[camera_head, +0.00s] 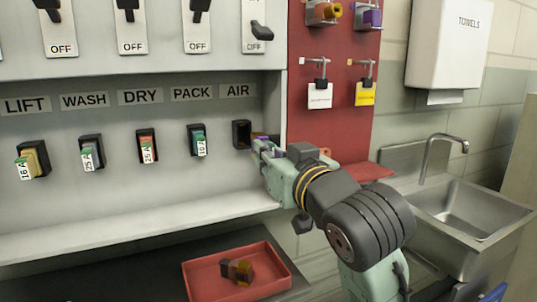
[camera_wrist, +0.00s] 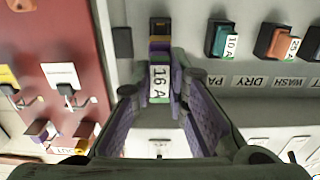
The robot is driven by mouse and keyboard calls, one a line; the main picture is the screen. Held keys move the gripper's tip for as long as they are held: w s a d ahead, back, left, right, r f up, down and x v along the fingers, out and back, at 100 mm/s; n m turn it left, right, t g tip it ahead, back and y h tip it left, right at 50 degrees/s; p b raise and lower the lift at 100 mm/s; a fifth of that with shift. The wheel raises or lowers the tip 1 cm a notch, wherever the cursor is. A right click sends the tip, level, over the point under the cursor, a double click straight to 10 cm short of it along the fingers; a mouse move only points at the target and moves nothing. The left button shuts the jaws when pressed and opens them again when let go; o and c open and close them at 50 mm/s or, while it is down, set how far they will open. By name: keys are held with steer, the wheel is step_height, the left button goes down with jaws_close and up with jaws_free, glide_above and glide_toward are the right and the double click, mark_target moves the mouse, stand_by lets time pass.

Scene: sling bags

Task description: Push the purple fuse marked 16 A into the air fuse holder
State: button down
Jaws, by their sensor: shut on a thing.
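My gripper (camera_head: 260,148) is shut on the purple fuse (camera_wrist: 160,85), whose white and green label reads 16 A in the wrist view. The fuse sits between both fingertips, with its brown and dark end pointing away from my gripper. In the head view the black AIR fuse holder (camera_head: 241,134) is an open, empty-looking socket under the AIR label. My gripper and the fuse are just to its right, close to the panel. The fuse is largely hidden by the fingers in the head view. Its exact gap to the panel cannot be told.
Filled holders stand left of AIR; the PACK fuse (camera_head: 198,141) is nearest. A ledge (camera_head: 130,231) runs below. A red tray (camera_head: 190,280) holds a brown and dark fuse (camera_head: 237,270). A red board (camera_head: 335,100) with hanging tags and a sink (camera_head: 470,210) are to the right.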

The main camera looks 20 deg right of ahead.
steer(key=shift+w+a, duration=0.1)
steer(key=shift+w, duration=2.8)
steer(key=shift+w+a+p, duration=0.1)
steer(key=shift+w+p, duration=0.65)
steer(key=shift+w, duration=1.15)
steer(key=shift+w, duration=0.1)
steer(key=c, duration=1.5)
jaws_free()
steer(key=s, duration=1.2)
steer(key=shift+d, duration=0.2)
